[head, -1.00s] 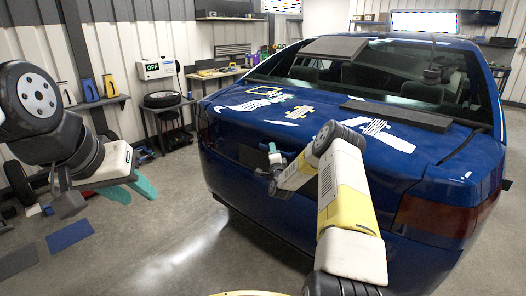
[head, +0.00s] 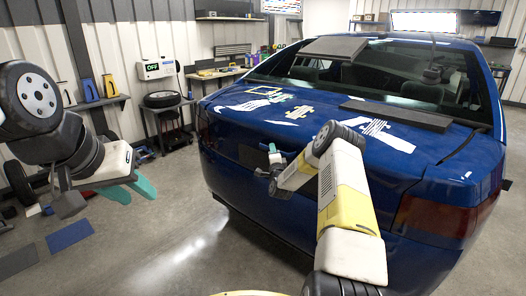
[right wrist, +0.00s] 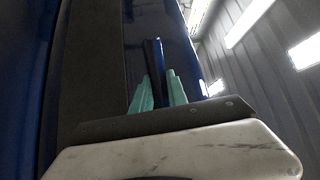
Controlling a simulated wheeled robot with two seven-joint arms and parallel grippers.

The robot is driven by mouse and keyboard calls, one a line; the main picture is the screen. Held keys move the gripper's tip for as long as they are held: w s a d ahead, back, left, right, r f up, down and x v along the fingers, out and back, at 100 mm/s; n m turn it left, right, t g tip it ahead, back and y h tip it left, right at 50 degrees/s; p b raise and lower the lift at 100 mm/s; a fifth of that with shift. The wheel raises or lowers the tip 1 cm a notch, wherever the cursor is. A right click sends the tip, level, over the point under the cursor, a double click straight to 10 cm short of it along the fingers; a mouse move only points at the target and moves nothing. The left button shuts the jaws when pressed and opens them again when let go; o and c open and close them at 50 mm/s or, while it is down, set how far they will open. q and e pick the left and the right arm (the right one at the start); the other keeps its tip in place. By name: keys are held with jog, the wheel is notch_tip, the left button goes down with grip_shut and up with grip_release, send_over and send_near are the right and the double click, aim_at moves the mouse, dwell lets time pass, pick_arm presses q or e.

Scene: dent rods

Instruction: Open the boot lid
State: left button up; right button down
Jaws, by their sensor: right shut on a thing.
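The blue boot lid (head: 345,145) of the car is down, flush with the body. My right gripper (head: 271,158) is at the rear face of the lid, left of the middle of the car's back. In the right wrist view, its teal fingers (right wrist: 158,92) stand on either side of a narrow dark handle (right wrist: 153,60) and are shut on it. Where the handle joins the lid is unclear. My left gripper (head: 132,190) hangs at the left, away from the car, its teal fingers apart and empty.
Dark flat pads (head: 398,114) lie on the lid beside white and yellow markings. A tool cart (head: 165,115) and wall shelves stand at the back left. Blue and dark mats (head: 69,235) lie on the floor at left. The floor between left gripper and car is clear.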

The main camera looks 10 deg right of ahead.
dwell(0.8)
jog(key=r, duration=0.4)
jog(key=shift+s+a, duration=0.2)
jog(key=shift+a, duration=0.1)
notch_tip(320, 180, up, 28)
jog(key=w+d+m+g, duration=0.1)
jog(key=d+m+g, duration=0.1)
jog(key=m, duration=0.1)
jog(key=shift+w+r+g, duration=0.2)
jog(key=shift+w+g, duration=0.1)
jog(key=shift+g, duration=0.1)
jog(key=shift+d, duration=0.1)
jog(key=c, duration=1.6)
grip_release()
